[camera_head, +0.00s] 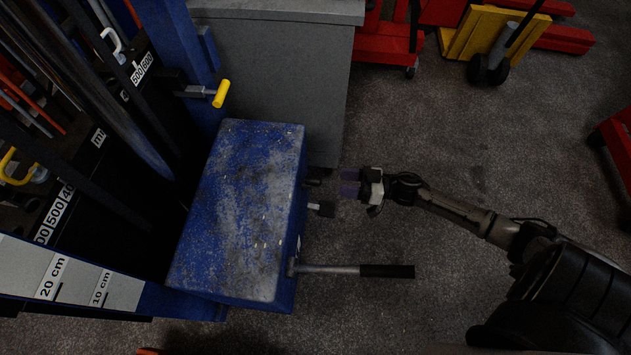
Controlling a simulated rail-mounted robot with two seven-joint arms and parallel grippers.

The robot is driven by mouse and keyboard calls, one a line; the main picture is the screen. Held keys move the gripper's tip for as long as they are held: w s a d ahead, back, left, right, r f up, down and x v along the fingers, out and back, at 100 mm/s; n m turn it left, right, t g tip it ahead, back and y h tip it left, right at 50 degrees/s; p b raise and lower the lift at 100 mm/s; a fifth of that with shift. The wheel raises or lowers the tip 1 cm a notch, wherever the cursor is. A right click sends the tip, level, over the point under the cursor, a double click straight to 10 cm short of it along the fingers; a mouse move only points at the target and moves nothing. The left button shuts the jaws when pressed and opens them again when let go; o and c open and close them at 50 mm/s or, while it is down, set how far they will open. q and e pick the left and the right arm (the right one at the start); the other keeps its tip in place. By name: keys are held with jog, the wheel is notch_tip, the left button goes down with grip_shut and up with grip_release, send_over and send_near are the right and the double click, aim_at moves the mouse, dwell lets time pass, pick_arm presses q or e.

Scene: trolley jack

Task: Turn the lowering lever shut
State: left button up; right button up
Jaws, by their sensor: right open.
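The blue jack housing (240,210), worn and scratched on top, stands left of centre. A long metal handle with a black grip (387,271) sticks out to the right from its lower right side. Above it, a short lever with a dark end (321,208) sticks out from the same side, and another small dark part shows just above that. I cannot tell for sure which of these is the lowering lever. My right gripper (349,182), with purple fingertips, is open and empty, pointing left, just right of the short lever and apart from it. My left gripper is out of view.
A yellow-handled lever (220,94) juts from the blue post at the upper left. A grey cabinet (270,75) stands behind the housing. Red equipment (395,35) and a yellow pallet truck (490,38) stand at the back.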

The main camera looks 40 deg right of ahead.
aim_at(315, 181)
jog(key=b+x, duration=0.3)
jog(key=x, duration=0.5)
jog(key=shift+a+f, duration=0.1)
jog(key=shift+a, duration=0.25)
jog(key=shift+w+a, duration=0.2)
jog(key=shift+a, duration=0.05)
